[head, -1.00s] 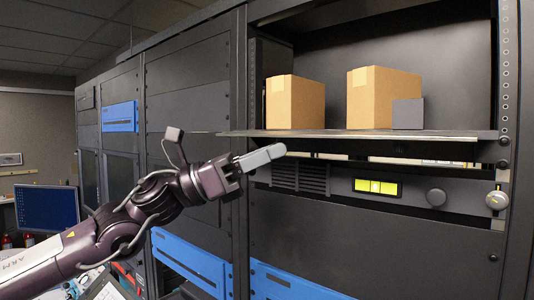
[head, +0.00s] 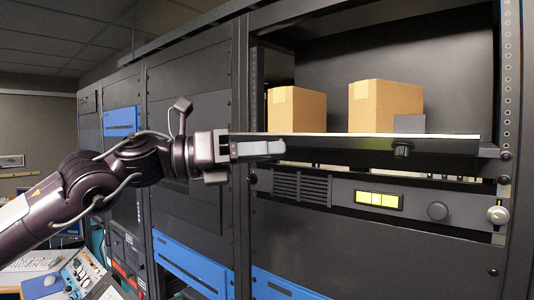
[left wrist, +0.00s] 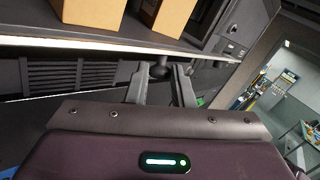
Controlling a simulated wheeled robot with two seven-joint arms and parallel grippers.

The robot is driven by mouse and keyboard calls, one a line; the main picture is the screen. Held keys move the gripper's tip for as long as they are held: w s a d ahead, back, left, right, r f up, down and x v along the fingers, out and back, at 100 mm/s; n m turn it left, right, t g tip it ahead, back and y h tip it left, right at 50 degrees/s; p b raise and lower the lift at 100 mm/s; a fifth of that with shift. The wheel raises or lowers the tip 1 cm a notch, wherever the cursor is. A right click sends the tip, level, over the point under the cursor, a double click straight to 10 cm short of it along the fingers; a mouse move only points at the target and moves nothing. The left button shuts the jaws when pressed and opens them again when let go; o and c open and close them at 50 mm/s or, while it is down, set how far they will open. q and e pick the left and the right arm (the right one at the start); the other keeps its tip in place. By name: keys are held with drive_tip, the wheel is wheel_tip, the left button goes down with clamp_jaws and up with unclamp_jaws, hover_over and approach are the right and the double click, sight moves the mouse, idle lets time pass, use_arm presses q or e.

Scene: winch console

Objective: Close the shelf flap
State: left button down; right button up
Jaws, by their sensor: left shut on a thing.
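The shelf flap (head: 340,148) is a long dark panel with a bright upper edge along the front of the open rack bay. It is partly lowered, and its dark outer face shows, with a black knob (head: 401,150) right of its middle. My left gripper (head: 284,147) is level with the flap's left part and overlaps it. My right gripper is not in view.
Two cardboard boxes (head: 385,106) (head: 297,110) and a small grey block (head: 409,124) stand on the shelf behind the flap. Below is a panel with a lit yellow display (head: 378,200) and knobs (head: 437,211). A perforated rack post (head: 510,90) bounds the right side.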

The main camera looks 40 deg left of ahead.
sight(272, 134)
use_arm(q)
drive_tip(key=r+n+g+y, duration=0.1)
drive_tip(key=g, duration=0.1)
drive_tip(key=w+r+n+g+y, duration=0.1)
drive_tip(key=r+n+g, duration=0.1)
drive_tip(key=r+n+g+y, duration=0.1)
drive_tip(key=n+g, duration=0.1)
drive_tip(key=shift+w+r+g+y+p, duration=0.3)
drive_tip(key=shift+w+r+y, duration=0.05)
drive_tip(key=shift+y, duration=0.05)
drive_tip(key=shift+w+d+r+n+g+y, duration=0.1)
drive_tip(key=shift+w+r+n+g+y, duration=0.15)
drive_tip(key=shift+g, duration=0.25)
drive_tip(key=shift+w+a+r+n+g, duration=0.1)
drive_tip(key=shift+w+r+n+g, duration=0.1)
drive_tip(key=shift+n+g, duration=0.25)
drive_tip(key=shift+w+d+r+n+g+y, duration=0.15)
drive_tip(key=shift+w+r+n+g, duration=0.1)
drive_tip(key=shift+g, duration=0.3)
drive_tip(key=c, duration=1.3)
unclamp_jaws()
drive_tip(key=shift+f, duration=0.1)
drive_tip(key=shift+o, duration=0.2)
drive_tip(key=v, duration=0.8)
